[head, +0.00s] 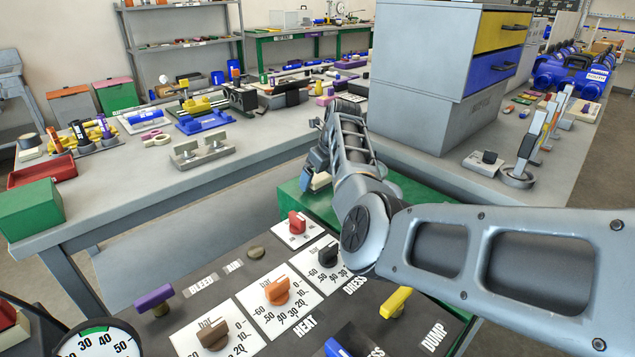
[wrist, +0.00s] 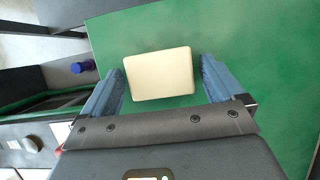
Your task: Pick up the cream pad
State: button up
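The cream pad (wrist: 158,75) is a pale rectangular block with rounded corners, lying on a green surface (wrist: 250,40) in the wrist view. My gripper (wrist: 161,68) is open, with one blue-grey finger on each side of the pad. Narrow green gaps seem to show between the fingers and the pad's sides, so I see no firm hold. In the head view my gripper (head: 317,158) points down over the green top (head: 405,190), and a small part of the pad (head: 319,181) shows just below it. The rest is hidden by my arm.
A dark control panel with knobs, including an orange knob (head: 277,290) and a red knob (head: 297,223), lies in front of the green top. A grey cabinet (head: 425,95) stands behind on the right. A grey bench (head: 235,165) with several tools lies beyond.

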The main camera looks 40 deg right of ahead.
aim_at(319, 177)
jog(key=c, duration=0.8)
notch_tip(319, 177, up, 10)
dwell(0.3)
